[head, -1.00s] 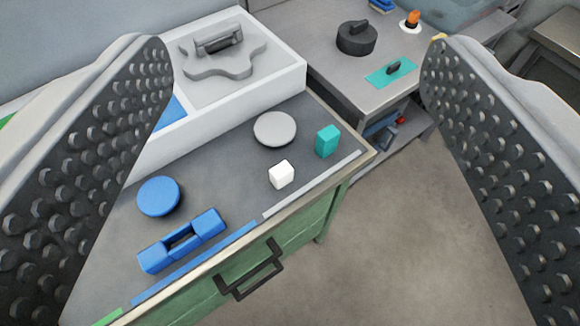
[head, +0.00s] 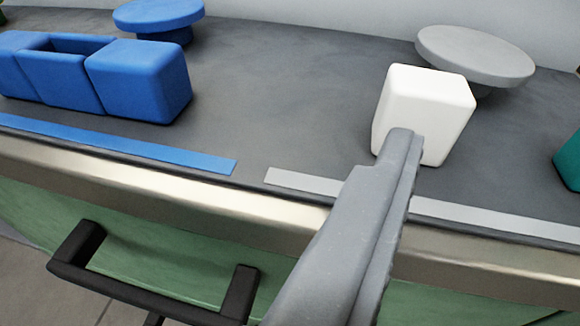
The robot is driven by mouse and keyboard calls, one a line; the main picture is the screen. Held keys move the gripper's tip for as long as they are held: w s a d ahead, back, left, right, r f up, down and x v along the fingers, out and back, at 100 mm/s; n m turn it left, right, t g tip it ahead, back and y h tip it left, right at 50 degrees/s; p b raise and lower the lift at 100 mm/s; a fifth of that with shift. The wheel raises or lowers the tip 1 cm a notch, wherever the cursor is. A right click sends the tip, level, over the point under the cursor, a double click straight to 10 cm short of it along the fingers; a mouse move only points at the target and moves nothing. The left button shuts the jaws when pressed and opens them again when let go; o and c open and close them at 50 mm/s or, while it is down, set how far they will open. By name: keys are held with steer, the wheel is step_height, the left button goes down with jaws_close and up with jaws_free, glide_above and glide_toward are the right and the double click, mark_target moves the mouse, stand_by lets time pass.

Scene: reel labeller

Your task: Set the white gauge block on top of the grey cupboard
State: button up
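The white gauge block (head: 428,105) stands upright on the dark grey worktop (head: 270,120), near its front edge, right of the middle. One grey finger of my gripper (head: 402,145) rises from the bottom of the view, and its tip covers part of the block's lower front. I cannot tell whether the finger touches the block. The other finger cannot be made out, so the opening does not show. No grey cupboard can be identified in this view.
A grey round disc on a stem (head: 475,55) stands just behind the block. A teal block (head: 570,160) is at the right edge. A blue notched block (head: 100,75) and a blue round disc (head: 158,14) are on the left. A black handle (head: 150,285) sticks out from the green front.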

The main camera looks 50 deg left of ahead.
mark_target(427, 87)
steer(key=shift+y, duration=0.9)
steer(key=w+a+f, duration=0.1)
steer(key=a, duration=0.1)
steer(key=w+a+f, duration=0.1)
steer(key=w, duration=0.1)
steer(key=w+a+b, duration=0.1)
steer(key=w+a, duration=0.1)
steer(key=shift+w+a+f, duration=0.25)
steer(key=shift+a+f, duration=0.05)
steer(key=shift+f, duration=0.1)
steer(key=shift+b+x, duration=0.8)
steer(key=shift+x, duration=1.85)
steer(key=shift+s+a+f, duration=0.1)
steer(key=shift+c, duration=0.2)
steer(key=c, duration=1.2)
